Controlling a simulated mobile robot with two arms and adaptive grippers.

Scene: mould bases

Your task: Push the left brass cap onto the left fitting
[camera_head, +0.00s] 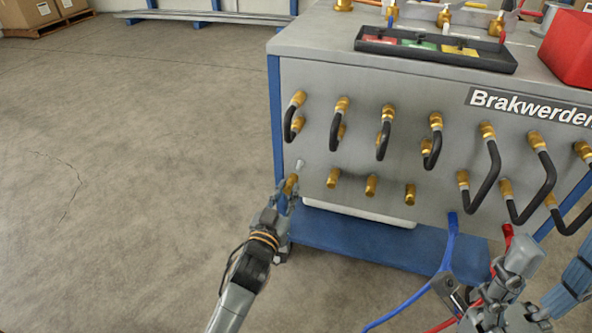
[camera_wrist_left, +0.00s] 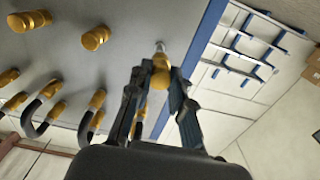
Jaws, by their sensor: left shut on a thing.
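My left gripper (camera_head: 285,193) is shut on the left brass cap (camera_head: 291,183) at the lower left of the grey mould base's front. In the left wrist view the cap (camera_wrist_left: 160,72) sits between the two dark fingertips (camera_wrist_left: 160,85). The left fitting (camera_head: 300,164), a small silvery stub, shows just beyond the cap; it also shows in the wrist view (camera_wrist_left: 160,46). The cap lies close to it and roughly in line. I cannot tell whether they touch. My right gripper (camera_head: 500,290) is at the lower right, away from the fitting; its jaws are unclear.
Several brass caps (camera_head: 371,185) sit in the same row to the right. Black hoses (camera_head: 387,140) loop from brass fittings above. A blue hose (camera_head: 440,265) and a red hose (camera_head: 507,237) hang at the right. The floor (camera_head: 130,170) at left is clear.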

